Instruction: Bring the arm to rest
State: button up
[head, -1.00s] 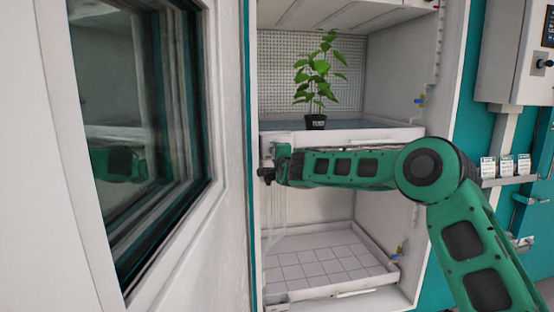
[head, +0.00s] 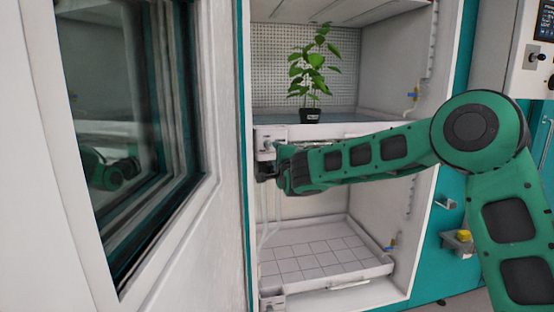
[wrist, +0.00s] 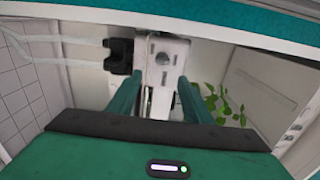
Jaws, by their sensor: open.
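My green arm reaches from the right across the open growth chamber in the head view. My gripper (head: 280,170) is at the left end of the forearm, by the front left corner of the upper shelf (head: 350,130); its fingers are hard to make out there. In the wrist view my gripper (wrist: 156,88) shows two green fingers apart with nothing held between them. A white block with a grey knob (wrist: 163,58) lies just beyond the fingertips; I cannot tell whether they touch it.
A black fitting (wrist: 118,55) with pale tubes sits beside the block. A potted plant (head: 311,116) stands on the upper shelf. A tiled lower tray (head: 320,260) is empty. The chamber door with a window (head: 120,130) stands open at left. A control box (head: 535,50) hangs at right.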

jog(key=s+d+f+n+g+h, duration=0.25)
jog(key=s+d, duration=0.25)
jog(key=d, duration=0.6)
jog(key=s+d+f+n+g+h, duration=0.1)
jog(key=s+d+f+g+h, duration=0.3)
jog(key=d, duration=0.7)
jog(key=s+d+f+n+g, duration=0.1)
jog(key=s+d+n, duration=0.1)
jog(key=s+d, duration=0.7)
jog(key=s+d+f+n+g+h, duration=0.1)
jog(key=s+d+f+g, duration=0.2)
jog(key=s+d, duration=0.8)
jog(key=s+d+f+n+g, duration=0.1)
jog(key=s+d+f+g, duration=0.4)
jog(key=s, duration=0.9)
jog(key=s+f+n+g+y, duration=0.1)
jog(key=s+g+y, duration=0.1)
jog(key=s, duration=1.7)
jog(key=shift+s+a+f+y, duration=0.15)
jog(key=shift+f+y, duration=0.2)
jog(key=shift+f, duration=0.05)
